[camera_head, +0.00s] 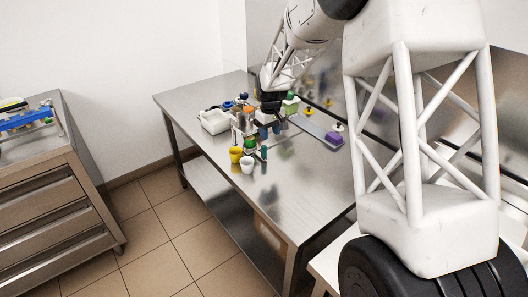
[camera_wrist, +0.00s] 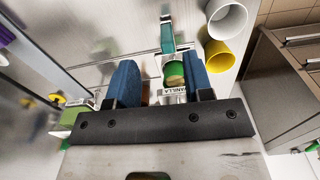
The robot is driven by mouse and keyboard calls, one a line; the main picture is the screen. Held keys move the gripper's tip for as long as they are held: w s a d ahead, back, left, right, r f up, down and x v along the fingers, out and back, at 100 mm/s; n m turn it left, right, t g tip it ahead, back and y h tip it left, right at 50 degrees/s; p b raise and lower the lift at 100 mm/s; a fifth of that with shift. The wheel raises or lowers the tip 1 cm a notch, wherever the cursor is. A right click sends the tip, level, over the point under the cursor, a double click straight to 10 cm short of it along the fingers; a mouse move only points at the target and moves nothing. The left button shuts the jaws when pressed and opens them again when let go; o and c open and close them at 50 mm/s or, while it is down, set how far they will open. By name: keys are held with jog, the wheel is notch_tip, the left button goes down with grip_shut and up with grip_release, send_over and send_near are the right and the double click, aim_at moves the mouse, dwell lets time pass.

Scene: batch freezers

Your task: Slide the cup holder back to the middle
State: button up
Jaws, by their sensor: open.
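My gripper (camera_head: 269,132) is low over the steel table among a cluster of small items. In the wrist view its two blue fingers (camera_wrist: 160,62) stand apart. Between and beyond them are a green-topped container (camera_wrist: 173,75) with a label reading VANILLA and a teal strip (camera_wrist: 167,36). I cannot tell whether the fingers touch anything. A yellow cup (camera_head: 235,154) and a white cup (camera_head: 247,166) stand at the near side of the cluster. They also show in the wrist view, the yellow cup (camera_wrist: 218,56) below the white cup (camera_wrist: 227,18). I cannot clearly pick out the cup holder.
A white bin (camera_head: 213,122) stands left of the cluster. A green box (camera_head: 290,106) and a purple-topped box (camera_head: 333,139) stand toward the wall on the right. The near part of the steel table (camera_head: 285,205) is clear. A drawer cabinet (camera_head: 50,205) stands at left across the floor.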

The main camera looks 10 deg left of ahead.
aim_at(264, 146)
jog(key=shift+n, duration=0.3)
jog(key=w+a+f, duration=0.2)
jog(key=f, duration=0.1)
jog(key=shift+a+f, duration=0.15)
jog(key=shift+a, duration=0.15)
jog(key=shift+f, duration=0.15)
jog(key=shift+f, duration=3.75)
grip_shut()
